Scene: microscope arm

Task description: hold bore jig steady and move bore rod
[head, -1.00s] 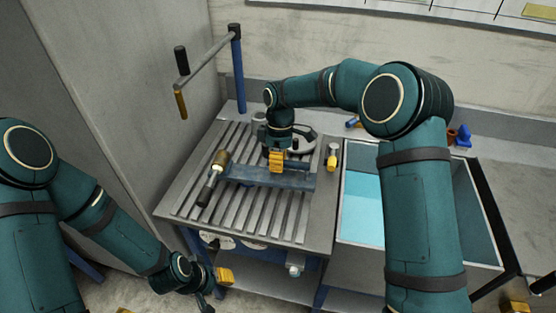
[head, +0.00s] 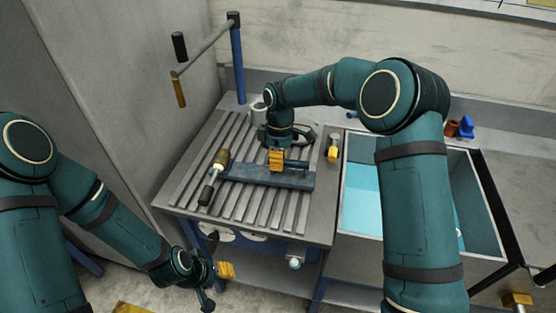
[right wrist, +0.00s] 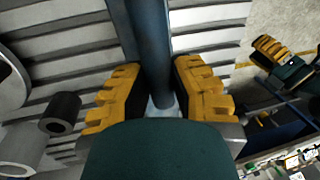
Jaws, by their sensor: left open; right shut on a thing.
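A long blue bar (head: 240,176), apparently the bore jig, lies across the slatted table. My right gripper (head: 286,162) is above its right part, pointing down. In the right wrist view its yellow-padded fingers (right wrist: 160,95) are shut on the blue bar (right wrist: 150,45), one pad on each side. A rod with a black grip and a brass-coloured end (head: 213,177), apparently the bore rod, lies by the bar's left end; whether it passes through the bar cannot be told. My left gripper (head: 215,283) is open and empty, low in front of the table, apart from both.
A blue post with a crank-like arm (head: 236,60) stands at the table's back left. A grey cup (head: 258,108) is behind the slats. A small yellow and grey piece (head: 333,148) lies at the right edge. A bin with a light-blue inside (head: 361,195) adjoins on the right.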

